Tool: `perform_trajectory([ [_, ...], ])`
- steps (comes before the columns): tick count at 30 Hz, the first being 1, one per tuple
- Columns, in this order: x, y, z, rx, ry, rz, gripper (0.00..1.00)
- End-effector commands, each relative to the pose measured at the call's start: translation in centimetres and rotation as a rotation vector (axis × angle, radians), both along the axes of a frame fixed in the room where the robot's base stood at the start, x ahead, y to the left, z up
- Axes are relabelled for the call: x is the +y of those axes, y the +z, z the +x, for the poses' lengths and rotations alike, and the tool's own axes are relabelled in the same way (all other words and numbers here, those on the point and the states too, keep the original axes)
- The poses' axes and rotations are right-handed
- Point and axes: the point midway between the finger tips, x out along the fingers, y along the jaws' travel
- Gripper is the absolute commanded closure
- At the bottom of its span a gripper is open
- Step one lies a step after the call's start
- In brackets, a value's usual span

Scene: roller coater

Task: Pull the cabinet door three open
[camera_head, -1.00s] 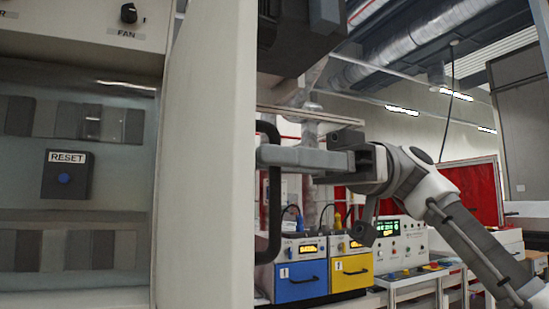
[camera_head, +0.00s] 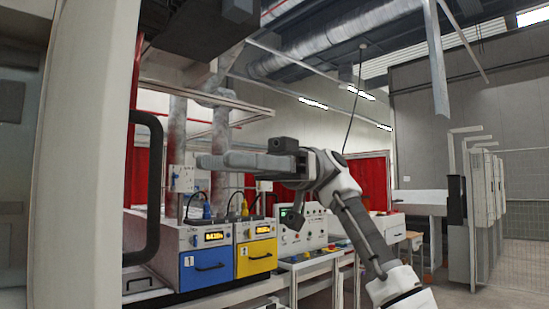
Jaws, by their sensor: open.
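The pale cabinet door (camera_head: 85,160) stands swung out at the left of the head view, seen nearly edge-on. Its black bar handle (camera_head: 153,190) sticks out on the right side of the door. A dim strip of the cabinet's inside (camera_head: 15,190) shows left of the door. No number on this door is visible. My gripper (camera_head: 205,160) is open and points left toward the handle. Its grey fingers end a little right of the handle in the picture, with a visible gap. Nothing shows between the fingers, though they overlap from this side.
A blue-fronted unit (camera_head: 206,268) and a yellow-fronted unit (camera_head: 256,257) stand on a bench below my gripper. A control panel (camera_head: 303,228) sits beside them. Grey cabinets (camera_head: 482,205) and a mesh fence (camera_head: 530,195) are at the right. Open floor lies between.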

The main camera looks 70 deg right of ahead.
Motion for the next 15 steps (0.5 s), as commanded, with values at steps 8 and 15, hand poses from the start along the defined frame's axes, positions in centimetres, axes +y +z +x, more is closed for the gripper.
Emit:
perform_trajectory([
  [8, -5.2, 0.4, -1.6, -0.004, 0.000, 0.003, 0.56],
  [15, -7.4, 0.2, -2.3, -0.003, 0.001, 0.001, 0.56],
])
